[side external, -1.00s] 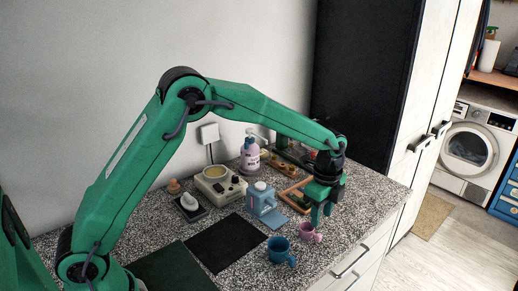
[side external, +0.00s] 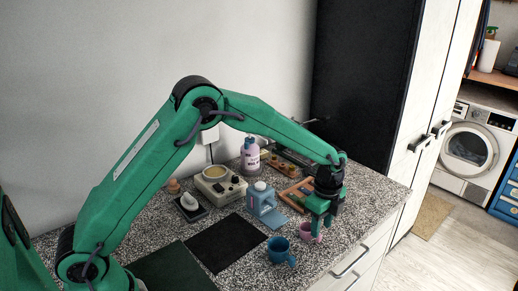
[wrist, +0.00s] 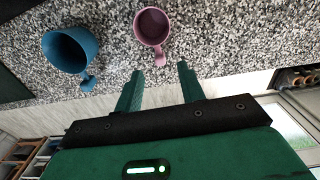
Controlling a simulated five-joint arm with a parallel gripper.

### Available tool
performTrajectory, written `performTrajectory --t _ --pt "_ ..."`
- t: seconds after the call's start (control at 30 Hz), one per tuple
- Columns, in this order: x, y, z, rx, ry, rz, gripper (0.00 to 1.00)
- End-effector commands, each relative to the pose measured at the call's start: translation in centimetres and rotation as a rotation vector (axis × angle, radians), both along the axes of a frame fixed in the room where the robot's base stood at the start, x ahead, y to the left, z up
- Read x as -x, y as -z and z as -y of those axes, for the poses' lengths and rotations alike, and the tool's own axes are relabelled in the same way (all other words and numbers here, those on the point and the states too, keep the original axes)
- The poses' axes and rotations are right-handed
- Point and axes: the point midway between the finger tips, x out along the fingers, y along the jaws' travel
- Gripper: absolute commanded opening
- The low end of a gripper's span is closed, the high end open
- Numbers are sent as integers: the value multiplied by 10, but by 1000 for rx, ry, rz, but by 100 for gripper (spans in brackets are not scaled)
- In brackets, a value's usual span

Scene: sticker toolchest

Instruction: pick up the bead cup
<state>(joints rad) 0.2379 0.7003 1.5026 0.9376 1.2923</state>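Two cups stand upright near the counter's front edge: a pink cup (side external: 306,231) and a larger blue cup (side external: 279,251). I cannot tell from the frames which is the bead cup, and no beads are visible. My gripper (side external: 320,226) points down at the pink cup and partly overlaps it in the side view. In the wrist view, my gripper (wrist: 160,70) is open and empty. The pink cup (wrist: 152,25) lies just beyond the fingertips, its handle toward them. The blue cup (wrist: 68,50) is to the left.
A blue dispenser-like item (side external: 262,203), a beige device (side external: 219,186) and a lilac pump bottle (side external: 250,158) stand behind the cups. A wooden frame (side external: 296,192) lies behind my gripper. A black mat (side external: 228,242) lies left of the blue cup.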

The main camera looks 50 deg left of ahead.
Motion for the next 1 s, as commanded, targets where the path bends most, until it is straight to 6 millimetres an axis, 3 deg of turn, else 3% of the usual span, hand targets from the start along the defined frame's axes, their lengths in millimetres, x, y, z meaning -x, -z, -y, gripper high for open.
performTrajectory --t 0.4,0.97,1.0 --pt "-1 43 -1 -1 0 -2 39" --pt "-1 46 -1 0 0 -1 39" --pt "-1 46 -1 0 0 -1 35"
